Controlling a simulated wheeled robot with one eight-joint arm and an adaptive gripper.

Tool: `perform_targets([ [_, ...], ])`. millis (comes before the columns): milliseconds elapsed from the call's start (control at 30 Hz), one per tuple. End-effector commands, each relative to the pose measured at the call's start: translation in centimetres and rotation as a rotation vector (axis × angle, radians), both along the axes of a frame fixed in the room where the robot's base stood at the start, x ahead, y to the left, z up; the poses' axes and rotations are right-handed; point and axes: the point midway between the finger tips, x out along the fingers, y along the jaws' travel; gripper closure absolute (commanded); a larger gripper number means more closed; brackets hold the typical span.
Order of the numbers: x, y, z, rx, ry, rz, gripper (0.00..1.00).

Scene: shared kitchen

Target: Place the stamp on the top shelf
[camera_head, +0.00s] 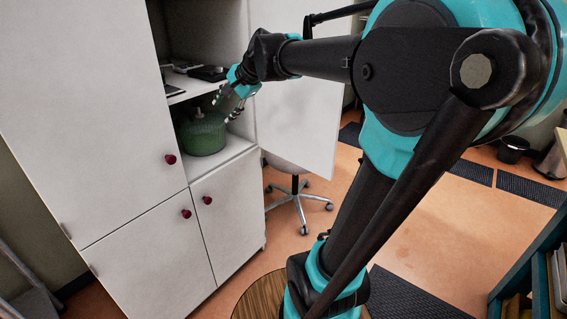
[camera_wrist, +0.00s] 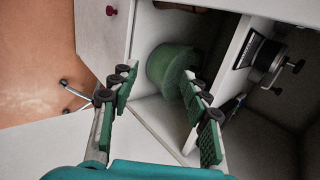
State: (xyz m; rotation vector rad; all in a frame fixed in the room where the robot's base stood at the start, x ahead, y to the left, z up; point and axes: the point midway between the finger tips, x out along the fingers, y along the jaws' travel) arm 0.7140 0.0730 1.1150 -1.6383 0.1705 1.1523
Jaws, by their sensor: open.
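No object can be clearly identified as the stamp. A dark and silver device (camera_wrist: 262,58) with a knob sits on the shelf board (camera_wrist: 232,58) in the wrist view; I cannot tell if it is the stamp. In the head view, dark flat items (camera_head: 207,73) lie on the shelf board (camera_head: 192,88) of the open cabinet. My gripper (camera_head: 226,104) is open and empty in front of the cabinet opening, close to that board. In the wrist view, its spread green-padded fingers (camera_wrist: 163,98) show nothing between the tips.
A green lidded pot (camera_head: 203,136) stands in the compartment below the board, and it also shows in the wrist view (camera_wrist: 170,68). The open white cabinet door (camera_head: 300,120) stands to the right. An office chair (camera_head: 297,195) is behind it. A round wooden top (camera_head: 258,297) is in front.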

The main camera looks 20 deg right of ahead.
Motion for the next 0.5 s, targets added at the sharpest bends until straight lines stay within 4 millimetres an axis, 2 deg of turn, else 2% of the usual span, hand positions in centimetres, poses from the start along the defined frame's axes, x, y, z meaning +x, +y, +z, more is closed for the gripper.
perform_targets([
  [33, -1.8, -1.1, -3.8, -0.092, -0.016, 0.066, 0.53],
  [100, -4.6, -2.6, -8.7, -0.231, -0.037, 0.175, 0.53],
  [200, -9.1, -5.1, -15.3, -0.423, -0.053, 0.335, 0.53],
  [300, -13.7, -7.4, -20.8, -0.588, -0.053, 0.488, 0.53],
  [400, -17.8, -9.3, -24.7, -0.713, -0.043, 0.613, 0.53],
  [500, -20.7, -10.5, -27.2, -0.795, -0.032, 0.702, 0.53],
])
